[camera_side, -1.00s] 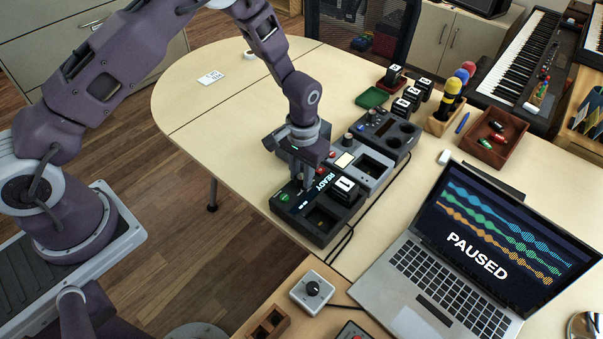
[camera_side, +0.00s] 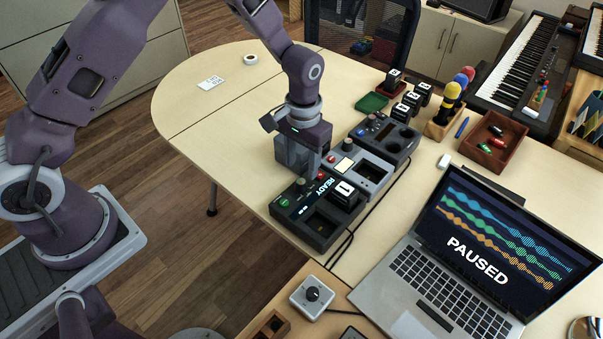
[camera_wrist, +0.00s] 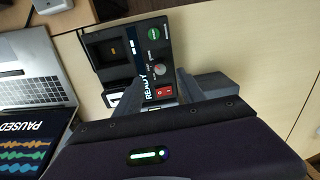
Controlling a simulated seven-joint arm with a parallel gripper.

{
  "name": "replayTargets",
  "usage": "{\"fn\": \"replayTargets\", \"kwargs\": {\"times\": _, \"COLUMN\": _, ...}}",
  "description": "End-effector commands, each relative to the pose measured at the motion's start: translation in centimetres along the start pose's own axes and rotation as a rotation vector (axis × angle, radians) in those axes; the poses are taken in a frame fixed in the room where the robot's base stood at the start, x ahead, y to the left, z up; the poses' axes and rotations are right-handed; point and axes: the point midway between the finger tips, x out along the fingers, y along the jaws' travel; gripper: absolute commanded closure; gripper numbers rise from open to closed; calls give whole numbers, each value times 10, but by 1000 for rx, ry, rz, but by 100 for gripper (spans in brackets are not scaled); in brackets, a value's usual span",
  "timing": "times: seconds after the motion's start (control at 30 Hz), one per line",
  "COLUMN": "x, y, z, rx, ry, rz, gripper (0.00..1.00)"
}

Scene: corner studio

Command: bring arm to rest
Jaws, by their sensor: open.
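My gripper (camera_side: 300,170) is over the near row of desk devices, just behind the black device with the READY screen (camera_side: 310,228). In the wrist view my gripper (camera_wrist: 165,92) has its two grey fingers apart with nothing held between them. The READY device also shows in the wrist view (camera_wrist: 105,62), beyond the fingers. A black block with a white label (camera_side: 345,190) sits at the right side of that device. In the side view, the fingers partly hide the desk behind the device. Whether the fingertips touch anything cannot be told.
A grey device (camera_side: 372,172) and a dark device (camera_side: 385,132) continue the row. The laptop (camera_side: 400,290) reads PAUSED. A green tray (camera_side: 371,102), several labelled blocks (camera_side: 412,98) and a brown tray (camera_side: 490,155) stand farther right. The table's left part (camera_side: 215,125) is mostly clear.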

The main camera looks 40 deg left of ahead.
Motion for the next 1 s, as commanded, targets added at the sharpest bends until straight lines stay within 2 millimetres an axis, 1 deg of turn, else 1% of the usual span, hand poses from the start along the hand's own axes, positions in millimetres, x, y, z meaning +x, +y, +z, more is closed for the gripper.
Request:
{"fn": "replayTargets", "kwargs": {"times": 0.03, "x": -5, "y": 0, "z": -1, "rx": 0, "ry": 3, "rz": 0, "gripper": 53}}
{"fn": "replayTargets", "kwargs": {"times": 0.1, "x": -9, "y": 0, "z": 0, "rx": 0, "ry": 1, "rz": 0, "gripper": 53}}
{"fn": "replayTargets", "kwargs": {"times": 0.37, "x": -11, "y": 0, "z": 0, "rx": 0, "ry": 1, "rz": 0, "gripper": 53}}
{"fn": "replayTargets", "kwargs": {"times": 0.43, "x": -28, "y": -2, "z": 0, "rx": -1, "ry": 19, "rz": 6, "gripper": 53}}
{"fn": "replayTargets", "kwargs": {"times": 0.47, "x": -42, "y": -4, "z": 2, "rx": -1, "ry": 33, "rz": 10, "gripper": 53}}
{"fn": "replayTargets", "kwargs": {"times": 0.57, "x": -115, "y": -16, "z": 19, "rx": -1, "ry": 105, "rz": 29, "gripper": 53}}
{"fn": "replayTargets", "kwargs": {"times": 0.6, "x": -146, "y": -23, "z": 33, "rx": 1, "ry": 138, "rz": 37, "gripper": 53}}
{"fn": "replayTargets", "kwargs": {"times": 0.67, "x": -188, "y": -33, "z": 58, "rx": 5, "ry": 187, "rz": 46, "gripper": 53}}
{"fn": "replayTargets", "kwargs": {"times": 0.7, "x": -211, "y": -39, "z": 79, "rx": 7, "ry": 219, "rz": 50, "gripper": 53}}
{"fn": "replayTargets", "kwargs": {"times": 0.77, "x": -240, "y": -48, "z": 111, "rx": 13, "ry": 270, "rz": 54, "gripper": 53}}
{"fn": "replayTargets", "kwargs": {"times": 0.8, "x": -254, "y": -53, "z": 134, "rx": 16, "ry": 303, "rz": 55, "gripper": 53}}
{"fn": "replayTargets", "kwargs": {"times": 0.87, "x": -270, "y": -60, "z": 168, "rx": 22, "ry": 351, "rz": 54, "gripper": 53}}
{"fn": "replayTargets", "kwargs": {"times": 0.9, "x": -275, "y": -64, "z": 189, "rx": 25, "ry": 382, "rz": 52, "gripper": 53}}
{"fn": "replayTargets", "kwargs": {"times": 1.0, "x": -278, "y": -70, "z": 230, "rx": 32, "ry": 440, "rz": 44, "gripper": 53}}
